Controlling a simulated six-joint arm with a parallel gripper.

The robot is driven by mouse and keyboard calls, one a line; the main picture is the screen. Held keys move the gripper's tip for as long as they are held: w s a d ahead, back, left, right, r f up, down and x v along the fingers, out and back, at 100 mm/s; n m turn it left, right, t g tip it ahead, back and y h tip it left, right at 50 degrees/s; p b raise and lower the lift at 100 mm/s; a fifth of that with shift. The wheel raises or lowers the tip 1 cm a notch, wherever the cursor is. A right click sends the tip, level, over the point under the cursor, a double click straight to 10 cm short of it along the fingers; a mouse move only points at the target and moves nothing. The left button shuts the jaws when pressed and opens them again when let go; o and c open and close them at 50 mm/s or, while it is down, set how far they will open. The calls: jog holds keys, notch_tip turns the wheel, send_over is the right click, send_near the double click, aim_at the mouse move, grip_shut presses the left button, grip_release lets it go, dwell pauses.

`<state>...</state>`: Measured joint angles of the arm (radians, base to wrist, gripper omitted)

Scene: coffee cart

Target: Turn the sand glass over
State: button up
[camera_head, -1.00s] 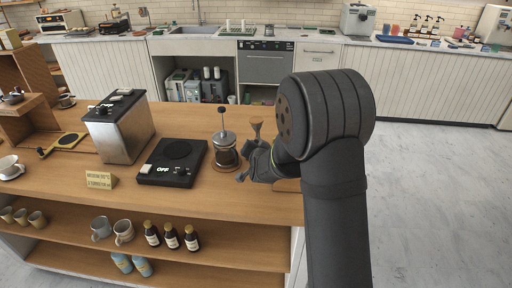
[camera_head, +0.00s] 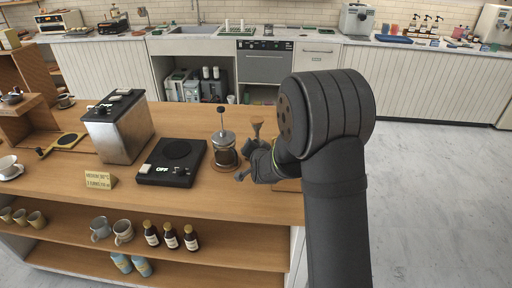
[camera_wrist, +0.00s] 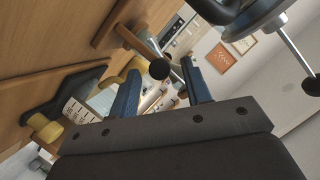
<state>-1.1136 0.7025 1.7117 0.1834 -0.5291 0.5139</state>
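What looks like the sand glass (camera_head: 257,125) stands upright on the wooden counter in the head view, right of the glass coffee press. Its flared tan upper part shows; its lower part is hidden behind my gripper (camera_head: 246,173). My gripper is low over the counter, in front of it. In the wrist view the two blue fingers of my gripper (camera_wrist: 160,78) are apart, with no object clearly held between them. I cannot surely pick out the sand glass in that tilted view.
The glass coffee press (camera_head: 225,150) stands close left of my gripper. A black hot plate (camera_head: 172,163) marked OFF and a steel machine (camera_head: 120,130) are farther left. Bottles (camera_head: 171,236) and cups stand on the shelf below.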

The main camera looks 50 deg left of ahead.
jog(key=v, duration=1.7)
jog(key=shift+d, duration=0.2)
jog(key=shift+s, duration=0.1)
